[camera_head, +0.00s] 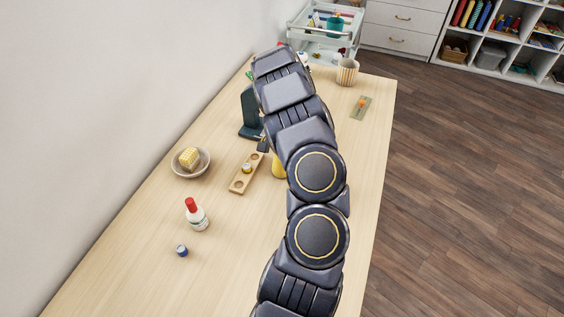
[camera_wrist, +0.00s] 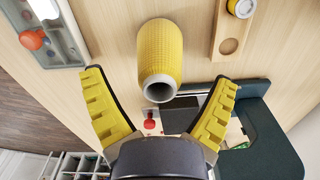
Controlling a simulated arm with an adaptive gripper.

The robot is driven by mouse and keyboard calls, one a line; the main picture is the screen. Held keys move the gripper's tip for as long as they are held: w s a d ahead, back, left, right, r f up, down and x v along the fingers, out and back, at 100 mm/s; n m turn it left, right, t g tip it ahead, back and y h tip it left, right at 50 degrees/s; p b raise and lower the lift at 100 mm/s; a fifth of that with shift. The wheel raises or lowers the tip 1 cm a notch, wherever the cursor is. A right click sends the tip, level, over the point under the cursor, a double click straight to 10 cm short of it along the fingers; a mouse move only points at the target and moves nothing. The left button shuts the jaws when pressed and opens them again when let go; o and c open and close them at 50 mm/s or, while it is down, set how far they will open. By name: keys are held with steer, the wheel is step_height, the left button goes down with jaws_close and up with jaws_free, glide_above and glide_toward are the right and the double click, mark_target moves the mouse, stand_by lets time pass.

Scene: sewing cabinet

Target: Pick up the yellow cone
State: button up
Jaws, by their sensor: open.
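The yellow cone (camera_wrist: 160,50) is a textured yellow thread cone with a grey hollow end, centred in the upper part of the wrist view. In the head view, only a sliver of the yellow cone (camera_head: 278,168) shows beside my arm, which hides the rest. My gripper (camera_wrist: 160,78) is open, with one yellow ribbed finger on each side of the cone in the picture. Clear gaps show between the cone and both fingers, and nothing is held. The head view mostly hides my gripper behind the arm.
A wooden holder with round wells (camera_head: 243,182) lies left of the cone, near a dark green stand (camera_head: 250,112). A bowl (camera_head: 177,170), a red-capped bottle (camera_head: 197,218) and a small blue item (camera_head: 182,250) stand farther left. A striped cup (camera_head: 347,72) stands at the back.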

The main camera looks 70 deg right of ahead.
steer(key=shift+f, duration=1.35)
steer(key=c, duration=1.3)
steer(key=shift+r, duration=0.15)
